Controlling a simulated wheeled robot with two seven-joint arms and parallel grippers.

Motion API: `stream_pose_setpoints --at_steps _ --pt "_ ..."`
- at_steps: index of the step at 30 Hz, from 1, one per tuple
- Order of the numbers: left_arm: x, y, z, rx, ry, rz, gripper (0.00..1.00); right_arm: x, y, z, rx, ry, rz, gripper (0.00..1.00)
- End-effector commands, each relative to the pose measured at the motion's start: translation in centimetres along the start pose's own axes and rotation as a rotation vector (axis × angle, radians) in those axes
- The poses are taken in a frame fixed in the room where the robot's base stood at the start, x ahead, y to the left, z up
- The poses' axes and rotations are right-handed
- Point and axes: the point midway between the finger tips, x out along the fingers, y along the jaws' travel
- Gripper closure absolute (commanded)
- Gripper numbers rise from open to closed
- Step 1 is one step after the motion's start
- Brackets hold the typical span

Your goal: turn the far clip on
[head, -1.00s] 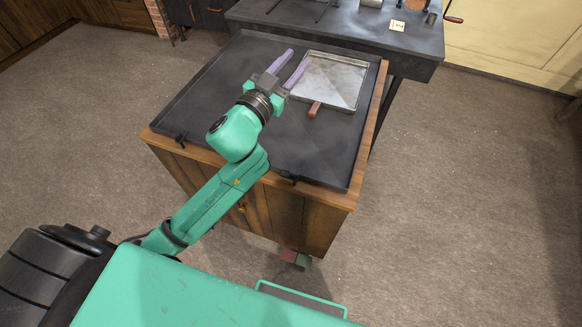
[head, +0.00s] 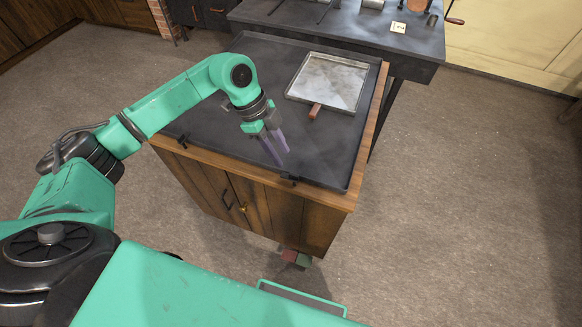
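A large dark tray (head: 215,140) lies on top of a wooden cabinet. Two small black clips sit along its front edge: one at the left (head: 182,140) and one nearer the right (head: 289,178). Which one is the far clip I cannot tell for sure. My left gripper (head: 282,158) is over the front part of the tray, its purple fingers pointing down and slightly apart, with nothing seen between them. It is just behind the right-hand clip and well to the right of the left-hand one. Whether the fingertips touch the tray is unclear.
A dark workbench (head: 340,30) with tools stands behind the cabinet (head: 265,207). A small red and green object (head: 297,258) shows at the cabinet's foot.

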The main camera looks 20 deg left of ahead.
Motion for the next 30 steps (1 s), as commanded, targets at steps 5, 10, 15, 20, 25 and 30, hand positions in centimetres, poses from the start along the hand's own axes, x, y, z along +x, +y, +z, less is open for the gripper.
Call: stream_pose_setpoints --at_steps 5,10,15,20,25,30 --pt "4.5 0.1 -0.2 0.0 0.003 0.004 0.6 -0.9 0.0 -0.1 -0.001 0.0 0.0 0.5" --pt "7.2 0.0 -0.2 0.002 0.004 0.001 0.6 -1.1 0.0 -0.1 -0.001 0.0 0.0 0.5" --pt "7.8 0.0 -0.1 0.003 0.002 -0.002 0.6 -1.1 0.0 -0.1 -0.002 0.0 -0.001 0.5" --pt "7.8 0.0 -0.1 0.003 0.003 -0.001 0.72 -1.1 0.0 -0.1 -0.002 0.0 -0.001 0.5" --pt "7.8 0.0 -0.1 0.003 0.003 -0.001 1.0 -1.1 0.0 -0.1 -0.002 0.0 -0.001 0.5" --pt "7.8 0.0 -0.1 0.006 0.003 0.0 1.0 -1.1 0.0 -0.1 -0.001 0.001 -0.001 0.5"
